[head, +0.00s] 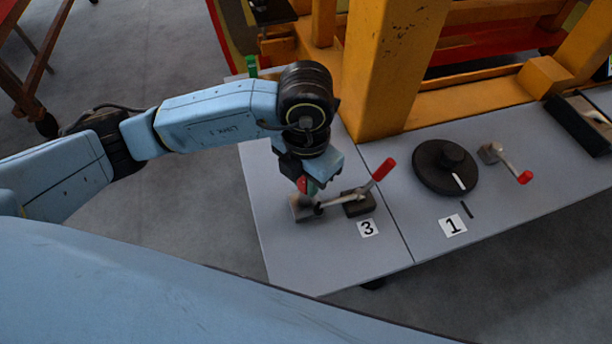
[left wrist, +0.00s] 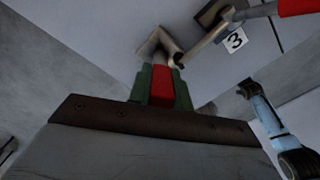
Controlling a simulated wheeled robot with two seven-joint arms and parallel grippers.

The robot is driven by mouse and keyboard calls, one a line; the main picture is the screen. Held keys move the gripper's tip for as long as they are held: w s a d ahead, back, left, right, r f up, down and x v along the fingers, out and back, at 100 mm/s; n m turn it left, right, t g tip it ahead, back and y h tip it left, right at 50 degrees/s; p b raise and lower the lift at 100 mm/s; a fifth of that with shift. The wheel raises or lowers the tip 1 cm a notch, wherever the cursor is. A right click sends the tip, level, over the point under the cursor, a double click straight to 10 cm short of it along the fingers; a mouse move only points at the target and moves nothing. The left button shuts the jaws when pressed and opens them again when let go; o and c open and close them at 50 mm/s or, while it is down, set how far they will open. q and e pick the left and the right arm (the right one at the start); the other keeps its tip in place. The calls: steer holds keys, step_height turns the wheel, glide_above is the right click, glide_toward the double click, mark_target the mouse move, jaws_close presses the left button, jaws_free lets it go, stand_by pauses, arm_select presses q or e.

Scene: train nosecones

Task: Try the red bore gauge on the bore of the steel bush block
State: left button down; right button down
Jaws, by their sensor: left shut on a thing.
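My left gripper (head: 307,187) points down over the left part of the grey bench, shut on the red bore gauge (head: 301,184). In the left wrist view the gauge (left wrist: 161,88) shows as a red piece between the green finger pads. What looks like the steel bush block (head: 298,208) is a small grey-brown block right below the gripper; it also shows just beyond the fingers in the left wrist view (left wrist: 152,44). Its bore is hidden, and I cannot tell whether the gauge touches the block. My right gripper is out of view.
A toggle clamp with a red handle (head: 383,169) reaches over beside the block, near label 3 (head: 367,228). A black dial (head: 444,167), a second red-tipped lever (head: 524,177) and label 1 (head: 452,225) are to the right. A yellow frame (head: 390,60) stands behind. The bench's front left is clear.

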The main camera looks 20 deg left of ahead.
arm_select(q)
steer(key=shift+r+p, duration=1.75)
steer(key=shift+r, duration=1.2)
steer(key=shift+f, duration=0.1)
